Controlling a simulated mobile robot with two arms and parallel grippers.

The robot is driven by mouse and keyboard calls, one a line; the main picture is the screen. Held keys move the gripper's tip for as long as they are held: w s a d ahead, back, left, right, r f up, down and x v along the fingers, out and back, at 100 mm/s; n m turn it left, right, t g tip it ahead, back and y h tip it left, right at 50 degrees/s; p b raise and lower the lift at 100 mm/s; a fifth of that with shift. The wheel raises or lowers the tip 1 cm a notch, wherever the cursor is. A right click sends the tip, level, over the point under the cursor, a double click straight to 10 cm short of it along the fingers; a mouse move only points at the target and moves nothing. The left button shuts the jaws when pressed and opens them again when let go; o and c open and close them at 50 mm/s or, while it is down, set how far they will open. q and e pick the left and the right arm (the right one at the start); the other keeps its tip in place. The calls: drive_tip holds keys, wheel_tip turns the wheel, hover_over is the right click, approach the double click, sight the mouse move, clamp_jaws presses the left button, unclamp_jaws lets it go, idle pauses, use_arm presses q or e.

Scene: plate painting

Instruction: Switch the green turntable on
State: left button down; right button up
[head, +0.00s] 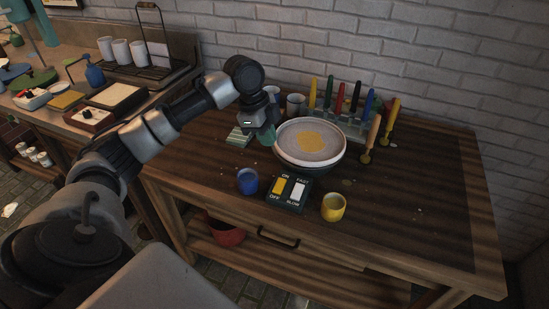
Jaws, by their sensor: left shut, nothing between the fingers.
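The turntable (295,161) stands on the wooden table, its dark green body mostly hidden under a pale plate (325,153) with a yellow painted patch. In front of it is a dark green switch box (286,206) with a yellow ON/OFF switch (279,186) and a white FAST/SLOW switch (298,190). I cannot tell which way the switches are tipped. My left gripper (269,138) is shut and empty, pointing down at the plate's left rim, behind the switch box. Whether it touches the rim is unclear. My right gripper is out of view.
A blue cup (247,181) and a yellow cup (333,207) flank the switch box. A rack (350,125) of colored brushes and tools stands behind the plate, with pale cups (295,104) beside it. The table's right side (440,200) is mostly clear.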

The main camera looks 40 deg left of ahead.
sight(282, 182)
use_arm(q)
drive_tip(key=x, duration=0.8)
drive_tip(key=a+x, duration=0.1)
drive_tip(key=x, duration=0.3)
drive_tip(key=shift+w+d+f, duration=0.1)
drive_tip(key=shift+f, duration=0.75)
